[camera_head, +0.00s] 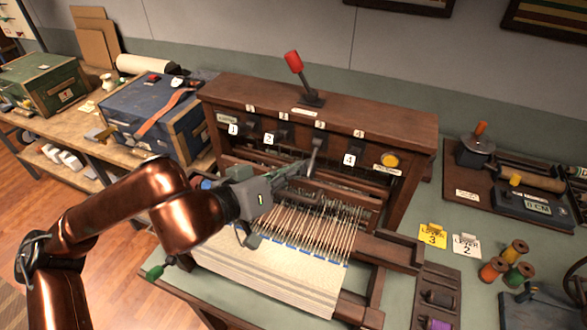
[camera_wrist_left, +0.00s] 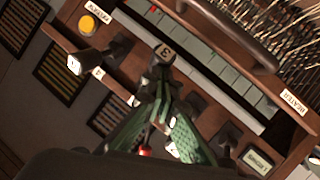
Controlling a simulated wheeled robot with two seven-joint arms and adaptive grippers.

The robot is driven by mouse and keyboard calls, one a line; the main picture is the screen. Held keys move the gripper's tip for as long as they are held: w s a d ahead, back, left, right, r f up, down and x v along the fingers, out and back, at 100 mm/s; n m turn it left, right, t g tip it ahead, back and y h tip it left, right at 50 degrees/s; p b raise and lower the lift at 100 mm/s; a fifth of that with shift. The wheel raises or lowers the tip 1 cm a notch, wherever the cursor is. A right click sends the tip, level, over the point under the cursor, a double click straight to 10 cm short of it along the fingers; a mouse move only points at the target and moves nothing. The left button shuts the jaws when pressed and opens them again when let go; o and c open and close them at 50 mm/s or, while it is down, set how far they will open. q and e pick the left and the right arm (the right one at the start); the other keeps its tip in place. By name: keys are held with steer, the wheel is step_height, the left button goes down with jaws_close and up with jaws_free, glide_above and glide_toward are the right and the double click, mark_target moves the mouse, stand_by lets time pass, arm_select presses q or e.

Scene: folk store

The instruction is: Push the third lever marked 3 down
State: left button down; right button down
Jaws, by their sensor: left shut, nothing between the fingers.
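The third lever (camera_head: 318,146) sits in the row of levers on the front of the wooden loom (camera_head: 385,115). Levers marked 1 (camera_head: 233,128) and 2 (camera_head: 268,139) are to the left, and the one marked 4 (camera_head: 349,159) is to the right. My right gripper is out of view.
A red-knobbed handle (camera_head: 293,62) stands on top of the loom. A yellow button (camera_head: 390,160) is right of lever 4. Strings and woven cloth (camera_head: 270,275) lie below my gripper. A yellow LEVER 3 card (camera_head: 432,236) and a white LEVER 2 card (camera_head: 466,245) lie on the right.

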arm_select(q)
steer(key=w+r+p+v, duration=0.1)
steer(key=v, duration=1.2)
steer(key=shift+a, duration=0.35)
steer(key=shift+r, duration=0.15)
